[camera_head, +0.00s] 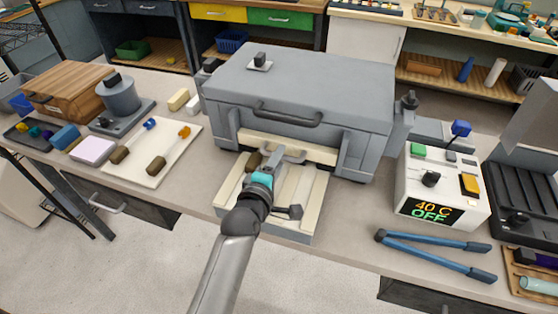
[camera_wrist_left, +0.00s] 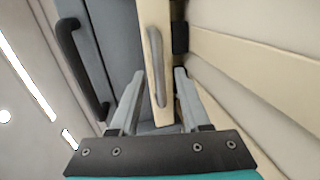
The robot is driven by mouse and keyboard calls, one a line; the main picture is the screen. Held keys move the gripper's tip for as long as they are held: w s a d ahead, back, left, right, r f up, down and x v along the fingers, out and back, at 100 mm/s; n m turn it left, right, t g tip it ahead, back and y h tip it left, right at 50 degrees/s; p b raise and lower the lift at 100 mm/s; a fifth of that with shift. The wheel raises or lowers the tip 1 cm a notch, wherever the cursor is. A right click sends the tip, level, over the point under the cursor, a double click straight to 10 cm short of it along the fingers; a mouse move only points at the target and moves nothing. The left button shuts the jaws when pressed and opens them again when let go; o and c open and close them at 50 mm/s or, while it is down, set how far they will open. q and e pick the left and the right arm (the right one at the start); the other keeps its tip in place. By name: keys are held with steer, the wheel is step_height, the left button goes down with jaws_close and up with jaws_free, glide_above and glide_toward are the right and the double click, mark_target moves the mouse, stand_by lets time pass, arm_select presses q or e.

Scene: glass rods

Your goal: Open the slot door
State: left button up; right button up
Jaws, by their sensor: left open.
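The slot door (camera_head: 318,154) is a narrow cream strip across the lower front of the grey box (camera_head: 310,80); it looks shut. In the left wrist view the slot door (camera_wrist_left: 155,20) runs upright, with a slim grey handle (camera_wrist_left: 158,68) along it. My left gripper (camera_head: 280,155) is in front of the door, over the cream board. In the wrist view its two fingers (camera_wrist_left: 159,74) are apart, one on each side of the handle's lower end. I cannot tell whether they touch it. My right gripper is not in view.
A cream grooved board (camera_head: 306,215) lies before the box, beneath my left gripper. The lid's dark handle (camera_head: 288,118) sits above the door. A control box (camera_head: 440,190) reading "40 C OFF" and blue-handled tongs (camera_head: 435,248) are right.

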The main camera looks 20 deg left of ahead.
arm_select(q)
steer(key=shift+w, duration=0.25)
steer(key=shift+c, duration=0.3)
jaws_close()
stand_by(1.0)
